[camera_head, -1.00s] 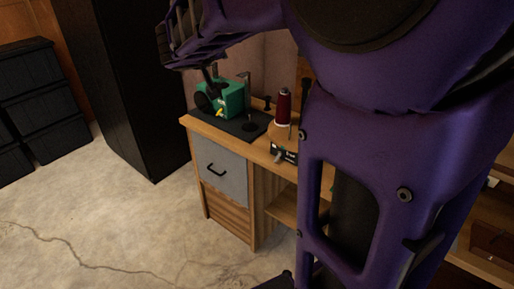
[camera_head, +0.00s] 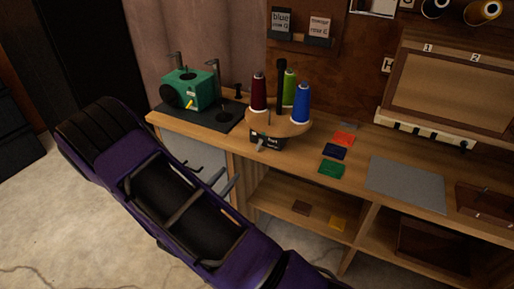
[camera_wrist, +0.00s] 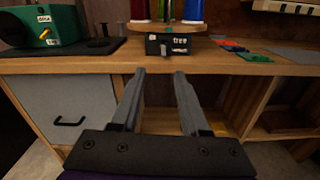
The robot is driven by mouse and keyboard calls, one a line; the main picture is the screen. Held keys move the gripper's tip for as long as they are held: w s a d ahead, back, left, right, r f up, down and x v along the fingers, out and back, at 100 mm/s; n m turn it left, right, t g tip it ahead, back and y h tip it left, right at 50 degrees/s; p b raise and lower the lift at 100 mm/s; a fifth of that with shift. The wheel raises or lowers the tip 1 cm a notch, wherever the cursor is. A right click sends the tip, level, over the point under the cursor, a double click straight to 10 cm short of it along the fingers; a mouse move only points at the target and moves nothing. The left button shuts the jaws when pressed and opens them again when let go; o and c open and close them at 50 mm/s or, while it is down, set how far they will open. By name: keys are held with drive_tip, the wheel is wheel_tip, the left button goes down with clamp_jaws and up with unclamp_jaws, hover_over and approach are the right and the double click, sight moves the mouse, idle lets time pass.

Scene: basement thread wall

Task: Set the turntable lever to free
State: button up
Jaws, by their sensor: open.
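The turntable (camera_head: 278,124) is a round wooden disc on the bench, carrying dark red, green and blue thread cones around a dark post. The left word is too small to read. My gripper (camera_wrist: 160,72) is open and empty, in front of and below the lever, apart from it. It also shows in the head view (camera_head: 231,184).
A green machine (camera_head: 190,90) stands on a dark mat at the bench's left. Coloured cards (camera_head: 334,151) and a grey sheet (camera_head: 405,184) lie to the right. The bench edge (camera_wrist: 100,64) lies just beyond my fingers. A grey drawer (camera_wrist: 65,107) is at lower left.

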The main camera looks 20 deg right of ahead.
drive_tip(key=f, duration=0.2)
drive_tip(key=n+b, duration=0.1)
approach(257, 148)
drive_tip(key=x, duration=0.9)
drive_tip(key=shift+w+d, duration=0.1)
drive_tip(key=shift+c, duration=0.2)
clamp_jaws()
